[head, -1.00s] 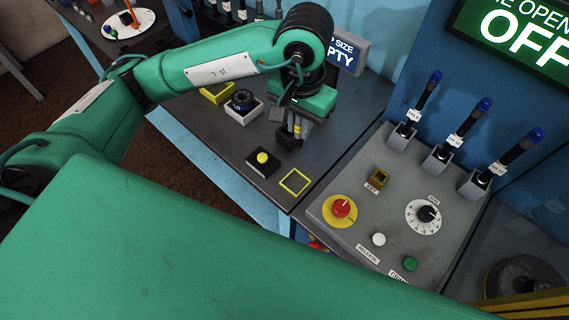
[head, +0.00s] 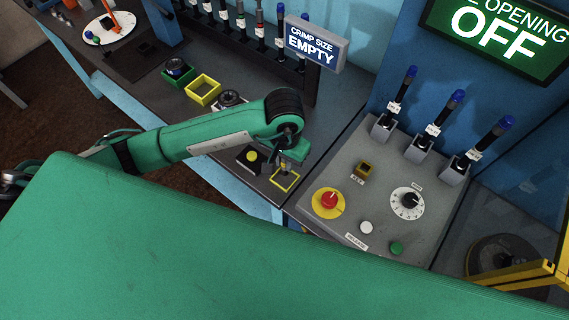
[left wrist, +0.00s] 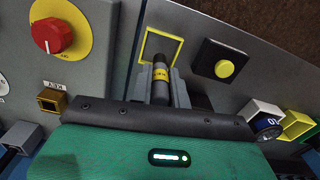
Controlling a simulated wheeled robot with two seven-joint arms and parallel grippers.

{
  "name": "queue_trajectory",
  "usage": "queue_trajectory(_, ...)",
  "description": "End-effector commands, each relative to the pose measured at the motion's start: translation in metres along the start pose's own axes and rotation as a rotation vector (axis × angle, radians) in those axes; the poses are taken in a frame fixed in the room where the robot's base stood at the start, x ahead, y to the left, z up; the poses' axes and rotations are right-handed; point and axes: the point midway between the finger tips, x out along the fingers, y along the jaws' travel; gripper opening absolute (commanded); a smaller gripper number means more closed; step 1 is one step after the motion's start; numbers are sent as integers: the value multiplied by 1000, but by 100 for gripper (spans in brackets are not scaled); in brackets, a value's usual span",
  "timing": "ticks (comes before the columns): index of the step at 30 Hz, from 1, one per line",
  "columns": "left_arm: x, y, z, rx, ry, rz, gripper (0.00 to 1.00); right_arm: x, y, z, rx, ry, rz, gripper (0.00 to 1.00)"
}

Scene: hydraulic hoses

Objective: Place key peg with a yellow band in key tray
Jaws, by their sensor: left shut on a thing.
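The key peg (left wrist: 160,75), dark with a yellow band, stands between the fingers of my left gripper (left wrist: 162,92) in the left wrist view. My left gripper (head: 283,166) is shut on it. In the head view the gripper and its arm hide most of the peg. A yellow square outline (head: 285,186), perhaps the key tray, lies on the grey table directly below the gripper. It also shows in the left wrist view (left wrist: 176,39), with the peg's end overlapping it. I cannot tell whether the peg touches the surface. My right gripper is not in view.
A black box with a yellow button (head: 249,160) sits just left of the outline. The control panel (head: 385,205) rises to the right, with a KEY socket (head: 364,170) and a red knob (head: 329,200). A yellow tray (head: 203,89) stands farther back.

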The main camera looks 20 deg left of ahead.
Motion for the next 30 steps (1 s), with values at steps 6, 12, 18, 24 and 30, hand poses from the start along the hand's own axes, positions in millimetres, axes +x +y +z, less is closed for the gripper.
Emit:
queue_trajectory(6, 28, 0, 1, -2, -4, 0, 0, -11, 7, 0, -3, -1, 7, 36)
queue_trajectory(12, 35, 0, 0, 1, 1, 0, 0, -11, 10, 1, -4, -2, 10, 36)
queue_trajectory(18, 37, 0, 0, 1, 0, 0, 0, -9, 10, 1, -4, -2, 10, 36)
queue_trajectory(24, 38, 0, 1, 0, -1, 0, 37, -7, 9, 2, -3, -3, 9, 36)
queue_trajectory(30, 38, 0, 1, 0, -1, 0, 39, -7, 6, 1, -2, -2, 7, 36)
